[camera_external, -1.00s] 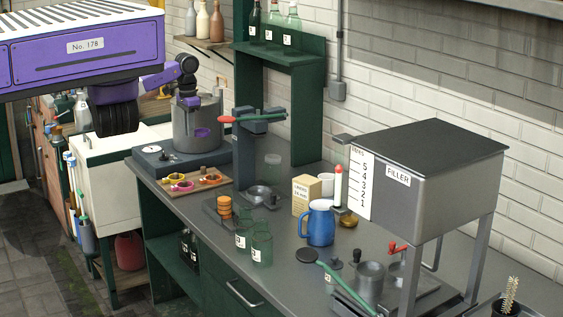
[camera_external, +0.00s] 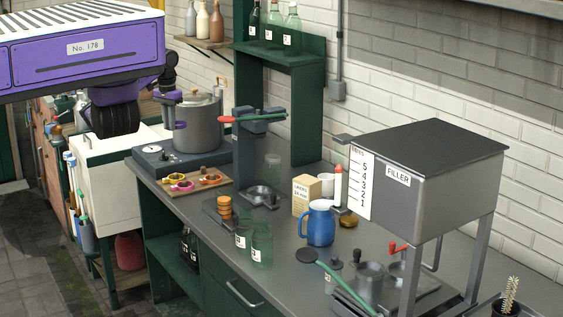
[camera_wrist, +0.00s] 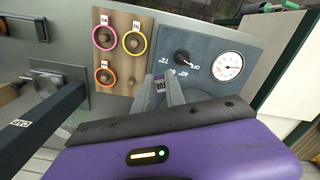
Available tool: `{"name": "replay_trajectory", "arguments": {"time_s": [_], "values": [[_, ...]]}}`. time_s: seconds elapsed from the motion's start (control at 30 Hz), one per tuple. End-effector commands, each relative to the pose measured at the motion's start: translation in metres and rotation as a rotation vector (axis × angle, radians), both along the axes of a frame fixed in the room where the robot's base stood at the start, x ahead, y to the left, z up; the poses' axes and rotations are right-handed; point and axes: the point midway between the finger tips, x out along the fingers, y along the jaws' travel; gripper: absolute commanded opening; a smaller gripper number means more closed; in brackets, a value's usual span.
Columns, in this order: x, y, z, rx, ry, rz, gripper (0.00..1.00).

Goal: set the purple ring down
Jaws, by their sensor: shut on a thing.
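My gripper (camera_wrist: 162,88) is in front of the large grey pot (camera_external: 200,122), over the front of the dark heater base. Its two grey fingers are close together in the wrist view. A small purple piece with a lettered tag (camera_wrist: 163,84) shows between them; I take it to be the purple ring, mostly hidden by the fingers and the purple gripper body. A wooden board (camera_wrist: 120,58) beside the heater holds a pink ring (camera_wrist: 104,38), a yellow ring (camera_wrist: 135,42) and an orange ring (camera_wrist: 104,76) on pegs.
The heater base (camera_wrist: 215,50) has a black knob and a round dial. A grey stand with a red-and-green lever (camera_external: 245,118) rises right of the board. Orange discs (camera_external: 224,207), green glasses (camera_external: 261,243) and a blue jug (camera_external: 319,224) stand farther along the counter.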

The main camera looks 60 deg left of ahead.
Motion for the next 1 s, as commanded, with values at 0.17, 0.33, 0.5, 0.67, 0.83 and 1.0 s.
{"name": "replay_trajectory", "arguments": {"time_s": [0.17,0.33,0.5,0.67,0.83,1.0], "values": [[-0.022,0.019,-0.014,-0.003,0.001,0.123,0.00],[-0.037,0.030,-0.026,-0.005,0.005,0.206,0.00],[-0.026,0.025,-0.032,-0.003,0.006,0.222,0.00],[-0.006,0.013,-0.030,-0.003,0.005,0.191,0.00],[0.023,-0.005,-0.025,-0.001,0.006,0.144,0.00],[0.061,-0.030,-0.018,-0.001,0.006,0.084,0.00]]}}
